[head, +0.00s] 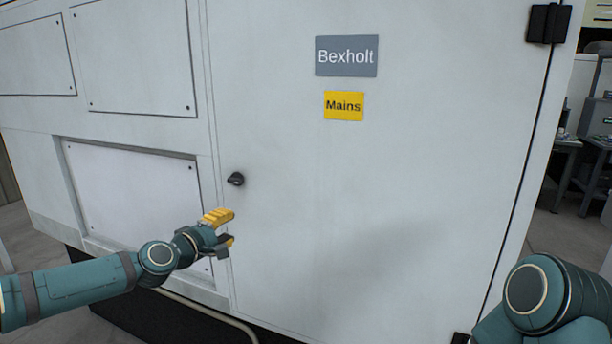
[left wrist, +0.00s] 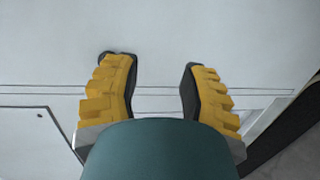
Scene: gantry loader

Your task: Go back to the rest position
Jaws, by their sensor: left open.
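My left gripper (head: 229,230) is in front of the white cabinet door (head: 420,170), below a small dark knob (head: 235,179) near the door's left edge. Its yellow fingers are apart with nothing between them. In the left wrist view the open left gripper (left wrist: 160,85) faces the white cabinet surface (left wrist: 160,30); a bit of something dark shows by the tip of the left-hand finger, too hidden to name. My right arm shows only as a teal joint at the lower right of the head view; its gripper is out of frame.
The door carries a grey "Bexholt" sign (head: 346,56) and a yellow "Mains" sign (head: 343,106). A black hinge (head: 549,23) is at its upper right. Bolted panels (head: 133,55) lie to the left. Grey workbenches (head: 590,145) stand beyond the cabinet at right, with open floor before them.

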